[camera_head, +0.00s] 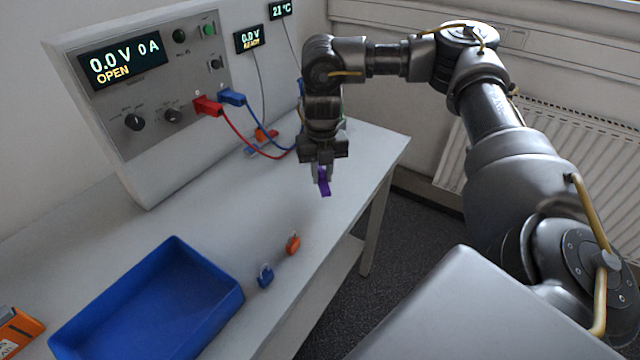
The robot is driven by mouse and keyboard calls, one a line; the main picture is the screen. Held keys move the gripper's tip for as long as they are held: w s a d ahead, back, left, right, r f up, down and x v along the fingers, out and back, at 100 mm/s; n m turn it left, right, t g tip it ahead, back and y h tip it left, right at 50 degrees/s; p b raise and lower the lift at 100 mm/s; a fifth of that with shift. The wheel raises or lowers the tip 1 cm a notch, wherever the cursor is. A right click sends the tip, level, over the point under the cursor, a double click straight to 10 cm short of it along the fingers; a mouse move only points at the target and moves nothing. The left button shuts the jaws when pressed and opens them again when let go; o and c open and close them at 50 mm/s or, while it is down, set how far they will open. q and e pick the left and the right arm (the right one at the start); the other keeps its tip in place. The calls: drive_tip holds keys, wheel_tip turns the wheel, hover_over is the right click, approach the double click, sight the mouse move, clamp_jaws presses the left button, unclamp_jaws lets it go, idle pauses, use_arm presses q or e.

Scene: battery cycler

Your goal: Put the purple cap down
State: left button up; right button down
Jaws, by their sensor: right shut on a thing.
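The purple cap (324,186) is between the fingers of my right gripper (322,174), which is shut on it. The gripper points down over the right part of the white table (215,215). The cap appears to be held above the tabletop, though the exact gap is hard to tell. My left gripper is not in view.
A blue tray (222,297) stands at the front left. A blue padlock (265,275) and an orange one (293,244) lie near the table's front edge. The cycler panel (150,65) stands behind, with red (208,105) and blue (232,97) plugs and cables. The middle tabletop is clear.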

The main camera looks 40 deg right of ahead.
sight(320, 184)
drive_tip(key=shift+w+d+f, duration=0.15)
drive_tip(key=shift+w+f, duration=0.4)
drive_tip(key=shift+f, duration=0.2)
drive_tip(key=shift+d+f, duration=0.1)
drive_tip(key=shift+f, duration=1.4)
drive_tip(key=c, duration=1.3)
unclamp_jaws()
drive_tip(key=shift+f, duration=0.15)
wheel_tip(320, 184, up, 12)
drive_tip(key=shift+r+p, duration=0.25)
drive_tip(key=shift+p, duration=0.3)
